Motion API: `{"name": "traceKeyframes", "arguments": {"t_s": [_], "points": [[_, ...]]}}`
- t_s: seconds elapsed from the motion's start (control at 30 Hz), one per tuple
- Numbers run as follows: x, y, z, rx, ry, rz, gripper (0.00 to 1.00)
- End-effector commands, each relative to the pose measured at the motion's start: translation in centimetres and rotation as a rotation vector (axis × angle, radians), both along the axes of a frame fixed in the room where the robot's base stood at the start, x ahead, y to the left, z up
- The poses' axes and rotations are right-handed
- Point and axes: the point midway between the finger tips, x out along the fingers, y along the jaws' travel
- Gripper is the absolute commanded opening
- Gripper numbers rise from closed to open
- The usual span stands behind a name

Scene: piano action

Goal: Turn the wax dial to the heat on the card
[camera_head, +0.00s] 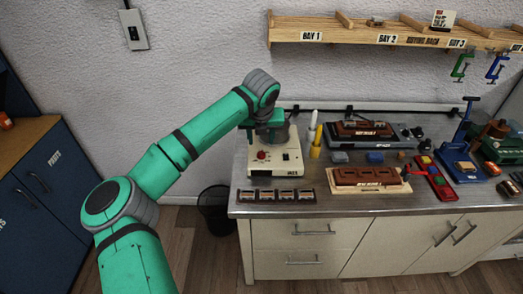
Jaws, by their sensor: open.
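The wax unit (285,166) is a cream box with a dark pot (290,138) on top, at the back left of the bench. Its red dial (262,155) is on the front face; the pointer and marks are too small to read. My gripper (268,133) is open, close above the dial at the left of the pot, partly hidden by my green arm. I cannot tell whether it touches anything. A small white card (443,18) with unreadable print stands on the wall shelf; I cannot tell if it is the heat card.
A row of small labelled blocks (283,195) lies before the wax unit. White and yellow bottles (315,140) stand to its right. The wall shelf (340,38) overhangs the bench (330,208).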

Motion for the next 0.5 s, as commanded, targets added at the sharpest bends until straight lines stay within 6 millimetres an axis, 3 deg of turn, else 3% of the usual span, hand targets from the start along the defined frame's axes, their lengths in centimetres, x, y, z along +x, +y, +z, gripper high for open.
{"name": "traceKeyframes", "arguments": {"t_s": [0.3,0.5], "points": [[2.1,-0.2,-5.3,-0.004,0.004,-0.002,0.43],[3.0,-0.8,-7.7,-0.002,0.003,-0.010,0.43]]}}
